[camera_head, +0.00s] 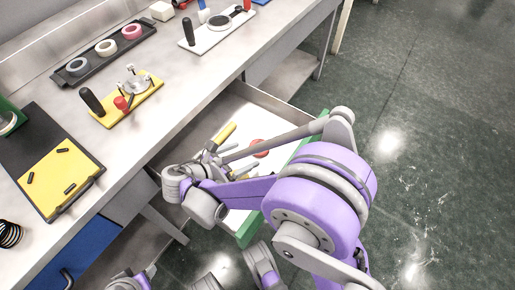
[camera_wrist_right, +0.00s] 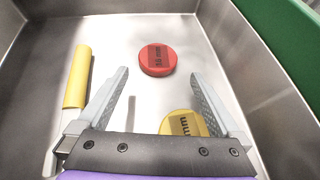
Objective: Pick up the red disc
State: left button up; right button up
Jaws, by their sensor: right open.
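The red disc (camera_wrist_right: 157,59), with dark "mm" lettering on top, lies flat on the pale floor of an open drawer. My right gripper (camera_wrist_right: 160,75) is open and empty in the drawer. In the right wrist view the disc appears just beyond the fingertips, between their lines; the height gap is hard to judge. My left gripper is not clearly in view.
A yellow disc (camera_wrist_right: 182,124) lies nearer the palm, partly hidden by it. A yellow-handled tool (camera_wrist_right: 78,76) lies to the left. Metal drawer walls (camera_wrist_right: 245,75) surround them, with a green front (camera_wrist_right: 292,32). The workbench (camera_head: 190,90) holds trays and fixtures.

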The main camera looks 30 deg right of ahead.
aim_at(258, 147)
jog(key=b+x, duration=0.1)
jog(key=x, duration=0.5)
jog(key=shift+w+r+b, duration=0.1)
jog(key=shift+w+b, duration=0.1)
jog(key=shift+b, duration=0.1)
jog(key=c, duration=1.2)
